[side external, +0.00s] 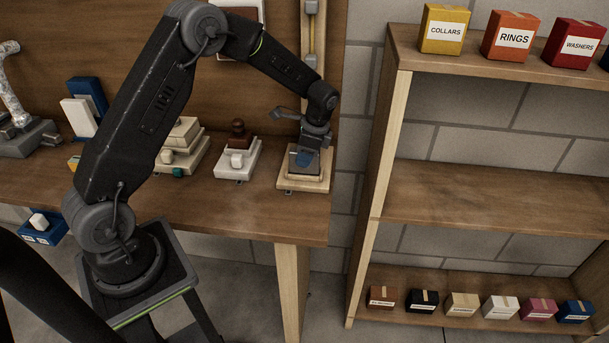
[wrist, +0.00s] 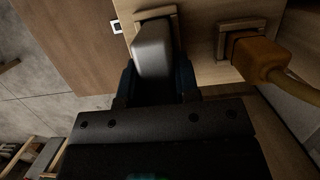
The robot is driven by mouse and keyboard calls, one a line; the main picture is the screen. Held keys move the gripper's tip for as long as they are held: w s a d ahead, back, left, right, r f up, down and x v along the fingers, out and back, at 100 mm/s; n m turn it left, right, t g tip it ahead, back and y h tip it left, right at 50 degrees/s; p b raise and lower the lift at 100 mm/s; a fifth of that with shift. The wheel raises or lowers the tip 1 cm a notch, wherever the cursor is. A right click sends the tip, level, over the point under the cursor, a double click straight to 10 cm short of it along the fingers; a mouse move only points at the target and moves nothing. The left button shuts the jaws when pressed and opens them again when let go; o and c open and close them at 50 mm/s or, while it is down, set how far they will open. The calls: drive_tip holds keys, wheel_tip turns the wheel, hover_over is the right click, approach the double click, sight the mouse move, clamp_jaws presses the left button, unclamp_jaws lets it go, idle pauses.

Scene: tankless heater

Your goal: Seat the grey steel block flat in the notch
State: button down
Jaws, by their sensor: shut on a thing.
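The grey steel block (wrist: 152,48) is between the dark fingers of my gripper (wrist: 156,72) in the wrist view. Its far end lies at a raised wooden frame (wrist: 174,14) that looks like the notch. The frame's edges show behind and to the right of the block. I cannot tell whether the block is inside it or just above it, or whether it lies flat. In the side view my gripper (side external: 304,158) points down, low over a pale wooden base (side external: 317,184) at the bench's right end. The block is not clearly visible there.
In the wrist view an orange-brown plug-like piece (wrist: 256,56) with a cable sits in a second frame to the right. In the side view a white fixture (side external: 232,170) stands left of the base. The bench edge (side external: 270,230) is in front, and a shelf (side external: 480,190) stands right.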

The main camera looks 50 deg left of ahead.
drive_tip(key=shift+f, duration=0.7)
idle(0.6)
drive_tip(key=c, duration=0.8)
unclamp_jaws()
drive_tip(key=shift+r, duration=0.1)
drive_tip(key=v, duration=1.2)
drive_tip(key=shift+w+d+r, duration=0.1)
drive_tip(key=shift+r, duration=0.3)
drive_tip(key=shift+d+r, duration=0.1)
drive_tip(key=shift+r, duration=0.3)
